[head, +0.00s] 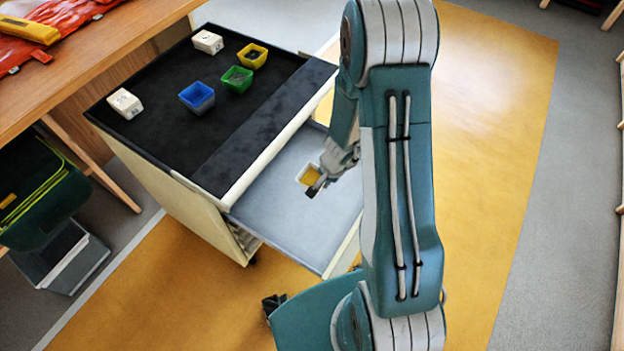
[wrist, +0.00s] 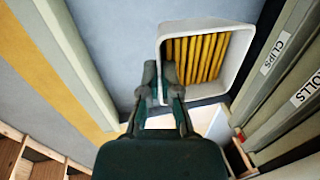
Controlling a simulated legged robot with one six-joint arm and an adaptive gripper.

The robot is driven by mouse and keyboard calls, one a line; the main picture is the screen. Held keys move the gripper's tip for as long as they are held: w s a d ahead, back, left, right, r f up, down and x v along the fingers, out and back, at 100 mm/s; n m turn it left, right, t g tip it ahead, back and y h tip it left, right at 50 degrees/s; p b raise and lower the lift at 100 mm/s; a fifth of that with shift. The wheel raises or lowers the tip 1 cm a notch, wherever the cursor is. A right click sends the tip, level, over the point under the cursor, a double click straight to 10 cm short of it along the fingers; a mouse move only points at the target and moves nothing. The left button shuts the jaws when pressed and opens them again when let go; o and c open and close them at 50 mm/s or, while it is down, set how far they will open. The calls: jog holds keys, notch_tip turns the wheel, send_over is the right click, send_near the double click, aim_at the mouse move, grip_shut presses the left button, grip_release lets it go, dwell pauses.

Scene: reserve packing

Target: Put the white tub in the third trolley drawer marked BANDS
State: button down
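The white tub (wrist: 241,72) is square and holds several yellow strips. In the wrist view my gripper (wrist: 160,82) has one finger on each side of the tub's wall and looks shut on it. In the head view the tub (head: 301,180) and my gripper (head: 316,187) are over the pulled-out trolley drawer (head: 284,225), which looks otherwise empty. I cannot tell whether the tub touches the drawer floor. The open drawer's own label is hidden. Closed drawer fronts marked CLIPS (wrist: 279,55) and ROLLS (wrist: 307,90) show in the wrist view.
A wooden bench (head: 100,60) stands left. The yellow floor at right is clear.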

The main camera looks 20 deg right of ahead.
jog(key=w+d+f, duration=0.2)
jog(key=d+f, duration=0.1)
jog(key=w+d+f, duration=0.3)
jog(key=d, duration=0.1)
jog(key=w+d+f, duration=0.2)
jog(key=d+f, duration=0.1)
jog(key=shift+w+d+f, duration=0.1)
jog(key=shift+w+d, duration=0.1)
jog(key=shift+w, duration=0.15)
jog(key=shift+d+x, duration=0.2)
jog(key=shift+x, duration=0.7)
jog(key=shift+d+x, duration=0.2)
jog(key=shift+x, duration=0.7)
jog(key=shift+s+f, duration=0.1)
jog(key=shift+s, duration=0.05)
jog(key=c, duration=0.8)
grip_release()
